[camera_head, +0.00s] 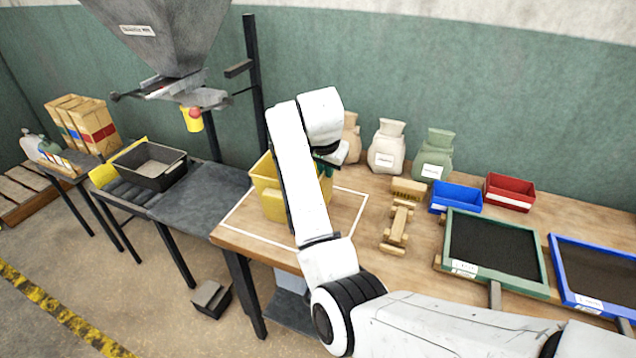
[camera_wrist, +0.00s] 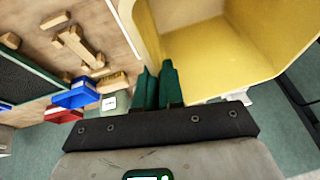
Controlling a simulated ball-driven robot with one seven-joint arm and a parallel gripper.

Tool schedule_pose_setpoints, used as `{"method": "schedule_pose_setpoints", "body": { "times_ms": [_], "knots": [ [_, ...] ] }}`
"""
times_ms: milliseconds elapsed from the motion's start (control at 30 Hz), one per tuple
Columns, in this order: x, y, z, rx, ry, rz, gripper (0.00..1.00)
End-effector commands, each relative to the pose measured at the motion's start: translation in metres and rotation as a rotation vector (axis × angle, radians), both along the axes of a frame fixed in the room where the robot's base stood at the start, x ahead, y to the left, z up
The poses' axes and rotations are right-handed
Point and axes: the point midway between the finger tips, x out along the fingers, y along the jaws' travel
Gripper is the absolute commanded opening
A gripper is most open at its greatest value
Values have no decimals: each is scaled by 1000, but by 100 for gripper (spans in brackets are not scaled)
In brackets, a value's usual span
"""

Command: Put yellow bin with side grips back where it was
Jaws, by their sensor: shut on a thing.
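The yellow bin (camera_head: 265,178) stands at the left end of the wooden table, within or just above a white outlined square (camera_head: 357,208). My arm crosses in front of it and hides part of it. In the wrist view the open, empty-looking bin (camera_wrist: 215,55) fills the upper right. My gripper (camera_wrist: 158,85) has its green fingers shut on the bin's near wall; in the head view the gripper is mostly hidden behind my arm. I cannot tell whether the bin's base touches the table.
Sacks (camera_head: 387,147), a blue bin (camera_head: 455,197), a red bin (camera_head: 509,192) and wooden blocks (camera_head: 397,225) lie right of the bin. Framed black trays (camera_head: 495,250) fill the table's right. A grey hopper (camera_head: 165,40) hangs at upper left, above a roller stand with a black crate (camera_head: 150,165).

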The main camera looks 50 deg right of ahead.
Motion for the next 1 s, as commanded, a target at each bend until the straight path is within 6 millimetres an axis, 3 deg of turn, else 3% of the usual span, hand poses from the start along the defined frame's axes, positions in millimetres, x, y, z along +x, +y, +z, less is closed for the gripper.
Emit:
{"method": "schedule_pose_setpoints", "body": {
  "times_ms": [100,300,700,900,933,1000],
  "knots": [
    [16,-5,-21,0,5,1,0],
    [30,-11,-39,-1,2,0,0],
    [36,-12,-75,0,2,2,0],
    [36,-12,-77,0,0,1,0],
    [35,-12,-78,0,2,2,9],
    [35,-12,-78,0,2,2,15]
  ]
}}
